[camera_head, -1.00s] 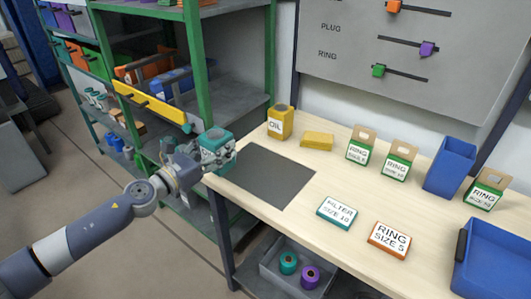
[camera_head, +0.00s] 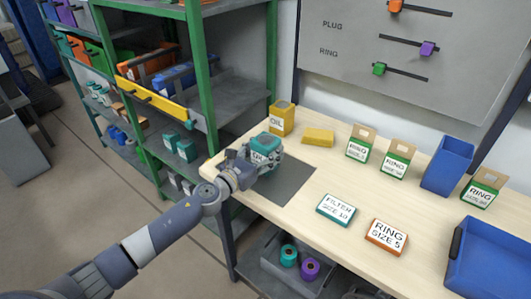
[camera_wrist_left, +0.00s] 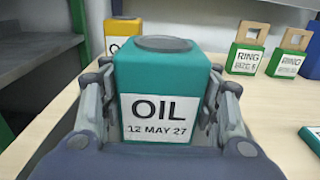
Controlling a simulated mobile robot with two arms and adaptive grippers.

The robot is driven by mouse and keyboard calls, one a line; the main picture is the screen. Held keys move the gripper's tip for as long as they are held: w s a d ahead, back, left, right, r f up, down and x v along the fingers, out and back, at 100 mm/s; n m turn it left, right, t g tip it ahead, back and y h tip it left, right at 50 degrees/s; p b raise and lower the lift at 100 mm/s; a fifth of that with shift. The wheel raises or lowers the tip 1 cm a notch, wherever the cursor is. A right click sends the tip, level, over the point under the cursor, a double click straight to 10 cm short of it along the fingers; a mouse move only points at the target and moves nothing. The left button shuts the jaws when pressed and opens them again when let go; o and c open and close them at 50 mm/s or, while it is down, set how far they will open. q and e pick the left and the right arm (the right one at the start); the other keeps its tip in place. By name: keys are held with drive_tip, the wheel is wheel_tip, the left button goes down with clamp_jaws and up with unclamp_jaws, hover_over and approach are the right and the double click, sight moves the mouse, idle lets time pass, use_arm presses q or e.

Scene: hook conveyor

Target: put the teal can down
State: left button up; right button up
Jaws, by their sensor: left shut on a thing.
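The teal can (camera_head: 267,145) has a white label, which reads OIL 12 MAY 27 in the left wrist view (camera_wrist_left: 157,80), and a dark round lid. My left gripper (camera_head: 255,160) is shut on the teal can, one finger on each side. In the head view the can is upright over the dark grey mat (camera_head: 290,180) on the wooden table (camera_head: 340,240). I cannot tell whether its base touches the mat. My right gripper is not in view.
A yellow oil can (camera_head: 281,119) and a yellow block (camera_head: 317,137) stand behind the mat. Ring boxes (camera_head: 396,160) and a blue bin (camera_head: 450,165) line the back. A green-framed shelf (camera_head: 203,75) stands left.

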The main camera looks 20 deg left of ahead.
use_arm(q)
drive_tip(key=shift+r, duration=0.1)
drive_tip(key=o, duration=1.4)
drive_tip(key=b+v, duration=0.1)
drive_tip(key=v, duration=1)
drive_tip(key=shift+b, duration=0.35)
drive_tip(key=shift+s+a, duration=0.15)
drive_tip(key=shift+s, duration=0.45)
